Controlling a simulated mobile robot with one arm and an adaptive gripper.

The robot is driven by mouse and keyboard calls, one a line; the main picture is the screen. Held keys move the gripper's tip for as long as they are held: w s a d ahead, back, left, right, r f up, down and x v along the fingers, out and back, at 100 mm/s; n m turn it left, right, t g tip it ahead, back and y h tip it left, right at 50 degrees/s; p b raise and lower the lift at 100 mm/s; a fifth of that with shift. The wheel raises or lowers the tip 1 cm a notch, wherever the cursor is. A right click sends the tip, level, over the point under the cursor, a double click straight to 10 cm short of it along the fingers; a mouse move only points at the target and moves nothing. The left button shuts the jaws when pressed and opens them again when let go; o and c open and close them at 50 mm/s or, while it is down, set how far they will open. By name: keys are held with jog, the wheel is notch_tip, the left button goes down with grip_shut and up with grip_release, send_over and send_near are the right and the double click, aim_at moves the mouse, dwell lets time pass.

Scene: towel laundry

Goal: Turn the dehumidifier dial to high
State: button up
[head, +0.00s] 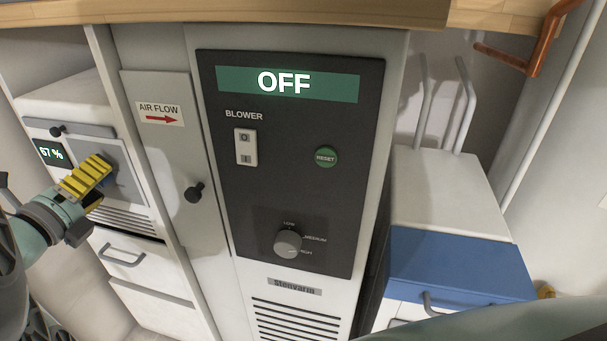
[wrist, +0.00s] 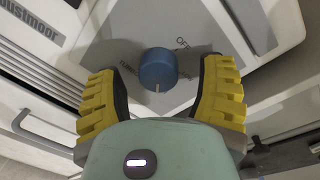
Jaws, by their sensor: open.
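The dehumidifier (head: 40,111) stands at the left in the head view, a white unit with a green display (head: 48,152) reading 67 %. My gripper (head: 88,178), with yellow ribbed fingers, is open. In the wrist view its fingers (wrist: 163,84) stand on either side of the dial, apart from it.
A blower panel (head: 220,190) reading OFF, with a switch, green reset button and grey knob (head: 288,242), is at centre. A grey door (head: 160,150) with a black knob (head: 194,192) lies between it and the dehumidifier. White drawers (head: 130,252) are below my gripper.

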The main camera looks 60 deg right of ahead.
jog(key=v, duration=1.2)
jog(key=shift+r, duration=0.1)
